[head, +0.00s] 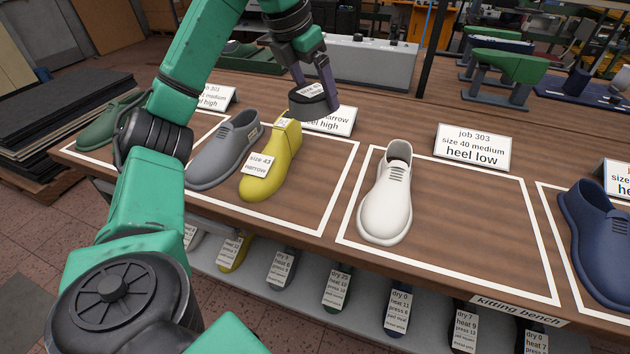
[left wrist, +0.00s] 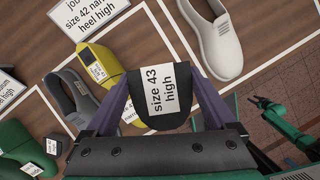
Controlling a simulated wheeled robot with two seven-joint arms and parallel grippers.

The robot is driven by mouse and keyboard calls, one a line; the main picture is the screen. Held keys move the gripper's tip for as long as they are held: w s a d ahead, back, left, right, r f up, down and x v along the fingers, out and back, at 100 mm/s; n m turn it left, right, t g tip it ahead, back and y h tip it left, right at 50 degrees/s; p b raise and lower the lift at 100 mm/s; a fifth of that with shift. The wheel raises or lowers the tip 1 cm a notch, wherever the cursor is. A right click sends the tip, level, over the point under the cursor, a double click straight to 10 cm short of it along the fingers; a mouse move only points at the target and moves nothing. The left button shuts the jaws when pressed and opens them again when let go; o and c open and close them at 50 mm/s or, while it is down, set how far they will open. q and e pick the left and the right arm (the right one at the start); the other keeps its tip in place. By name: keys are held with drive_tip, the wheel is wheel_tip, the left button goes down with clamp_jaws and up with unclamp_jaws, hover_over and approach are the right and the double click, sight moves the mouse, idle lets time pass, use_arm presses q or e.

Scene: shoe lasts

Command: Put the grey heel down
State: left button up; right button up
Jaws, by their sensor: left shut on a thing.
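My left gripper (head: 314,88) is shut on a dark grey heel (head: 314,106), which it holds above the bench, near the back end of the yellow last (head: 262,180). In the left wrist view the heel (left wrist: 150,92) sits between both fingers, its label reading "size 43 high". The yellow last, labelled size 43 narrow, and a grey shoe (head: 215,158) stand in one white-outlined area. A sign reading "narrow, heel high" (head: 338,121) stands behind them, partly hidden. A green arm with a dark gripper (left wrist: 262,103), seemingly my right, shows small in the left wrist view; its jaws are unclear.
A white shoe (head: 387,195) stands in the neighbouring outlined area, with free board to its right and a "heel low" sign (head: 472,147) behind. A blue shoe (head: 600,240) is at the right edge, a green shoe (head: 108,120) far left. Labelled items lie on the shelf below.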

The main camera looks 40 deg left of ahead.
use_arm(q)
wheel_tip(320, 180, down, 20)
drive_tip(key=b, duration=0.5)
drive_tip(key=shift+w+r, duration=0.1)
drive_tip(key=shift+r, duration=0.15)
drive_tip(key=shift+f, duration=0.15)
drive_tip(key=o, duration=1.2)
drive_tip(key=shift+c, duration=0.2)
drive_tip(key=shift+r, duration=0.3)
drive_tip(key=p+v, duration=0.1)
drive_tip(key=v, duration=1)
drive_tip(key=shift+r, duration=0.4)
